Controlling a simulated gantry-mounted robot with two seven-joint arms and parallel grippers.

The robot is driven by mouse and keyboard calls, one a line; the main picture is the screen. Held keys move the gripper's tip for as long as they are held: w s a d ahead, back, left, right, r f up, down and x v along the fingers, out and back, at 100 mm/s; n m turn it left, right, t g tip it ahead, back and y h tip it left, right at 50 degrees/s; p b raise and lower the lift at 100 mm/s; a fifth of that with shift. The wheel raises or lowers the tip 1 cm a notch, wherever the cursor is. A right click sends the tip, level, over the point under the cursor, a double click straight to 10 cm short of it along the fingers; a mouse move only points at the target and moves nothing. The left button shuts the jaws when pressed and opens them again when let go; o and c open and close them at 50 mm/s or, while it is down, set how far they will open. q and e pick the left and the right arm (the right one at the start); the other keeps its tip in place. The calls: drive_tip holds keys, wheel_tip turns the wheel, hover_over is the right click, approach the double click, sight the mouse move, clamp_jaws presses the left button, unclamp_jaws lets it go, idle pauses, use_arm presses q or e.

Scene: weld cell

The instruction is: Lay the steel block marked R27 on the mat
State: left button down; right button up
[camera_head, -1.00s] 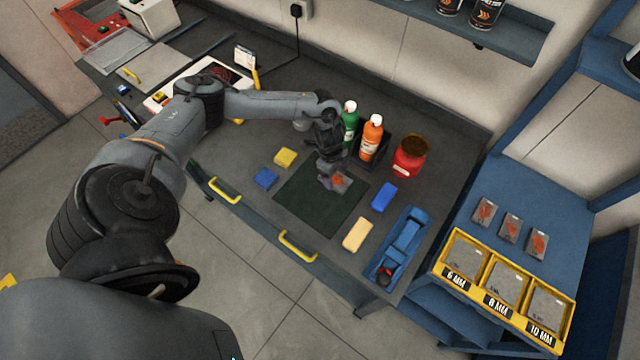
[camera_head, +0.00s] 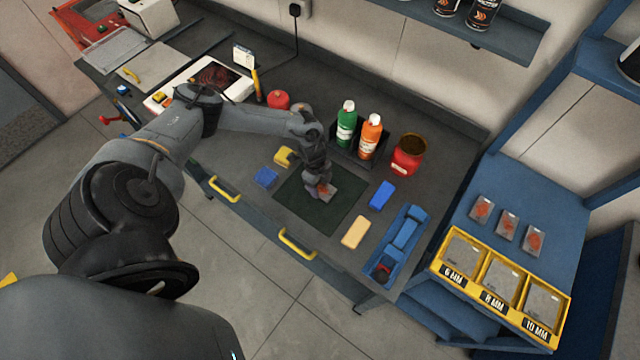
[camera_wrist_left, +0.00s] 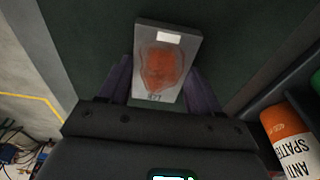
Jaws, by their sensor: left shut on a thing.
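The steel block (camera_head: 328,191) is a flat grey plate with an orange-red patch. My left gripper (camera_head: 321,189) is shut on it, over the dark green mat (camera_head: 335,215). In the left wrist view the block (camera_wrist_left: 165,65) sits between the two purple-grey fingers (camera_wrist_left: 158,85), with a pale label at its far end. A small dark mark near the fingers appears to read R27. The mat (camera_wrist_left: 95,35) fills the ground behind it. I cannot tell whether the block touches the mat. My right gripper is not in view.
Green (camera_head: 346,125) and orange (camera_head: 370,137) bottles and a red jar (camera_head: 408,155) stand behind. Similar plates (camera_head: 507,226) lie by yellow-framed bins (camera_head: 500,290).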

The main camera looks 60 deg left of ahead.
use_arm(q)
drive_tip(key=shift+f, duration=0.1)
drive_tip(key=shift+c, duration=1)
unclamp_jaws()
drive_tip(key=shift+r, duration=0.3)
wheel_tip(320, 180, up, 12)
drive_tip(key=a, duration=0.1)
drive_tip(key=shift+s+a+f, duration=0.2)
drive_tip(key=shift+s+a, duration=0.1)
drive_tip(key=shift+s, duration=0.1)
